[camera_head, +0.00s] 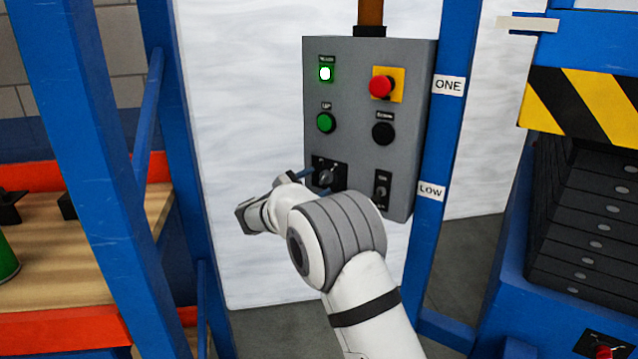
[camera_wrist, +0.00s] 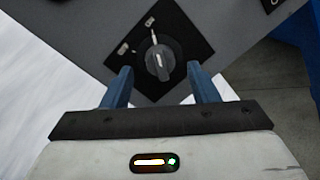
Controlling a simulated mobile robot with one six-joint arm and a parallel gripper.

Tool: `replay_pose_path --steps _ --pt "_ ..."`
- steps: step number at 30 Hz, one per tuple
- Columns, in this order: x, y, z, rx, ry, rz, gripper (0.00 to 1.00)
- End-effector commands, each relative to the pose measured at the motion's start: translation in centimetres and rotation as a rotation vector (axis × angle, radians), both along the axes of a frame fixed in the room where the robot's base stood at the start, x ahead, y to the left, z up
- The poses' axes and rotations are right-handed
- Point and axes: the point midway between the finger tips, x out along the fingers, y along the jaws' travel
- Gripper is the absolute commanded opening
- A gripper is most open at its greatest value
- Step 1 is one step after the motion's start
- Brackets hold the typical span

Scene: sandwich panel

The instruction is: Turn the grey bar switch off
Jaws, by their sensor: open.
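The grey bar switch (camera_wrist: 160,60) is a round dark grey knob with a raised bar and a white mark, on a black square plate. It also shows in the head view (camera_head: 325,177), low on the left of the grey panel. In the wrist view its bar points roughly up, near a white tick on the plate; the small labels are too blurred to read. My gripper (camera_wrist: 157,72) is open, with blue fingers on either side of the knob's lower part. I cannot tell whether either finger touches it. My wrist hides part of the gripper in the head view.
The grey control box (camera_head: 350,130) also bears a lit white-green lamp (camera_head: 325,73), a red button (camera_head: 381,87), a green button (camera_head: 326,122), a black button (camera_head: 383,133) and a small toggle (camera_head: 381,190). Blue posts flank it. A wooden shelf (camera_head: 60,260) stands left.

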Motion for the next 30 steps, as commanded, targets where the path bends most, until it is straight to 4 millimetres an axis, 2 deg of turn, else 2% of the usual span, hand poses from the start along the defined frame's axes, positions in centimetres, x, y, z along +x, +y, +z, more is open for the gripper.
replay_pose_path --steps 6,14,30 --pt "1.5 -1.1 0.0 0.0 0.001 -0.001 0.54" --pt "1.6 -1.2 0.0 0.0 0.001 -0.001 0.54" --pt "1.6 -1.3 0.0 0.0 0.001 -0.003 0.1"
